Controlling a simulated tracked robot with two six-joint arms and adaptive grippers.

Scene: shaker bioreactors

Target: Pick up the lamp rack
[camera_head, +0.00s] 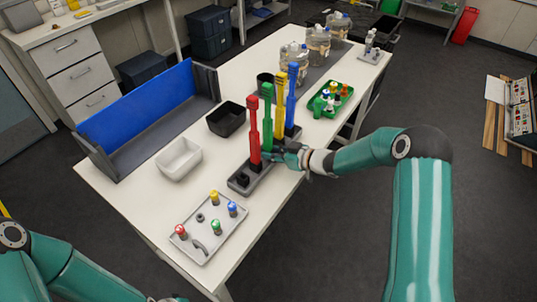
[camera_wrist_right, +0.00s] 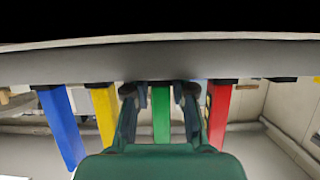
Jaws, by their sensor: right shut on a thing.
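The lamp rack (camera_head: 240,180) is a long dark grey bar on the white table, with red (camera_head: 254,135), green (camera_head: 267,115), yellow (camera_head: 280,105) and blue (camera_head: 291,95) lamps upright in a row. My right gripper (camera_head: 277,154) is at the rack's middle, from the right side. In the right wrist view, the fingers (camera_wrist_right: 160,92) stand either side of the green lamp (camera_wrist_right: 161,115) and reach the grey rack (camera_wrist_right: 60,65). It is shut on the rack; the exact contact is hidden. Of my left gripper, only a sliver shows at the bottom edge in the head view.
A tray with small coloured knobs (camera_head: 190,247) lies in front. A white bin (camera_head: 180,160) and black bin (camera_head: 227,119) stand left of the rack, near a blue-backed holder (camera_head: 140,105). A green tray (camera_head: 345,94) and clear jars (camera_head: 317,45) stand farther back.

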